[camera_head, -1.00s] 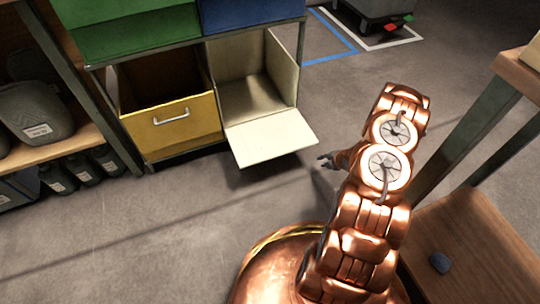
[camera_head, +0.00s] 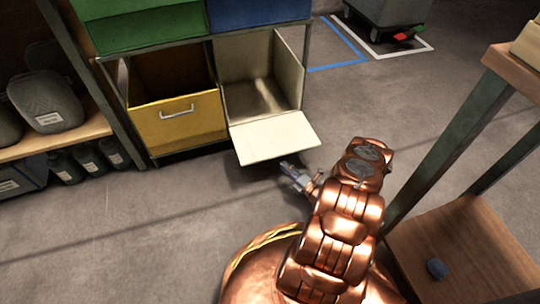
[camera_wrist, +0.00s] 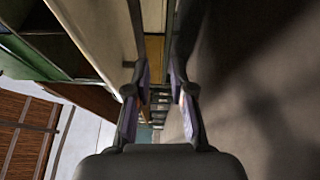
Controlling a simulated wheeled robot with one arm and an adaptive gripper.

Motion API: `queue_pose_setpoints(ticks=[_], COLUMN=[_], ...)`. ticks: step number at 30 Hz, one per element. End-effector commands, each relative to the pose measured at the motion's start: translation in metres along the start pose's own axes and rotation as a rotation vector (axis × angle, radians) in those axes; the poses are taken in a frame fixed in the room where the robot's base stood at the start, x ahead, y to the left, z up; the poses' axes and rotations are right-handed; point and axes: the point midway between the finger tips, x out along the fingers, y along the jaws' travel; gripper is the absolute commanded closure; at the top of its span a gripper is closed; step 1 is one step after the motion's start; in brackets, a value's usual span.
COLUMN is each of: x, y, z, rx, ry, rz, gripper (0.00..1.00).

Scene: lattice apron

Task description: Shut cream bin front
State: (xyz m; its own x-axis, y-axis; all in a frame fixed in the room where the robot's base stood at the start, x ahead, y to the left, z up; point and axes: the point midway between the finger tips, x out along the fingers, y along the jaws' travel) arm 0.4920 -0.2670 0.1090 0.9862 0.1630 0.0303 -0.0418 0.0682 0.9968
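The cream bin (camera_head: 260,68) is the lower right one of the rack. Its front (camera_head: 275,137) hangs folded down and outward, so the empty inside shows. My gripper (camera_head: 290,170) is just below the front's lower edge, near its right half, in the head view. In the wrist view a pale panel, apparently the cream front (camera_wrist: 100,35), runs beside the left finger. I cannot tell if they touch. My gripper's two fingers (camera_wrist: 158,75) stand apart with nothing held between them.
A yellow bin (camera_head: 180,122) with a metal handle is left of the cream bin. Green (camera_head: 150,25) and blue (camera_head: 258,12) bins sit above. A shelf with grey containers (camera_head: 45,102) is at left, a wooden-topped stand (camera_head: 465,250) at right. The floor in front is clear.

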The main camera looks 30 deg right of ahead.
Motion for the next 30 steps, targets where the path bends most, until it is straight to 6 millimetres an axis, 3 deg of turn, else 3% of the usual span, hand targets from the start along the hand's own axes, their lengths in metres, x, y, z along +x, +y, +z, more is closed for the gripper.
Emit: queue_pose_setpoints(ticks=[11,30], x=[-0.005,0.066], y=[0.016,0.024], z=[0.001,0.004], rx=[0.001,0.0], ry=[-0.026,-0.026], rz=[0.108,0.112], gripper=[0.77,0.77])
